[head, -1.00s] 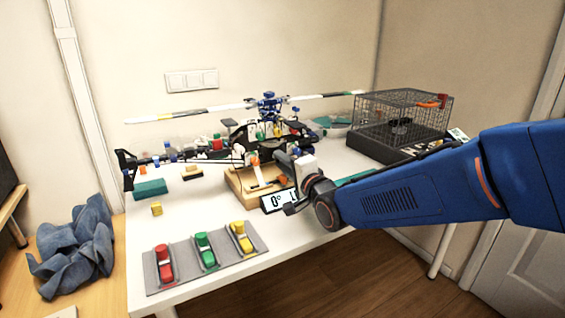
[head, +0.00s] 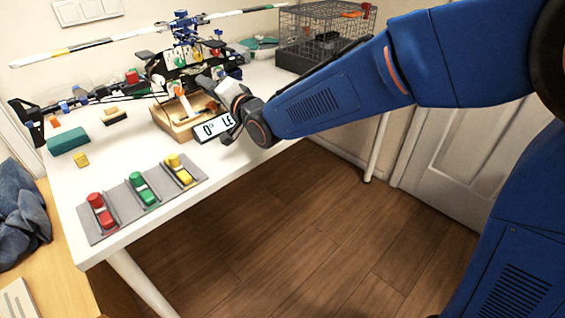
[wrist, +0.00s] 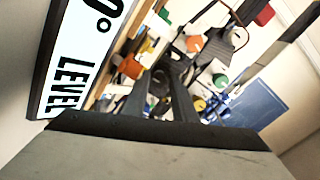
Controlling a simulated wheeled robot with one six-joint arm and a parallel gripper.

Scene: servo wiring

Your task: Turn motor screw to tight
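I cannot pick out the motor screw in either view. My gripper (wrist: 160,82) is beside the helicopter's lower body, at the right of the stand. In the wrist view its two dark fingers are apart, with a dark round part seen between or beyond them. I see nothing clearly held. A display reading 0° LEVEL (head: 213,127) leans at the stand's front, and it also fills the left of the wrist view (wrist: 75,50).
A grey tray (head: 118,203) with red, green and yellow pieces lies on the front of the white table. A teal block (head: 68,140) and a yellow block (head: 81,160) lie at left. A wire cage (head: 318,38) stands at back right.

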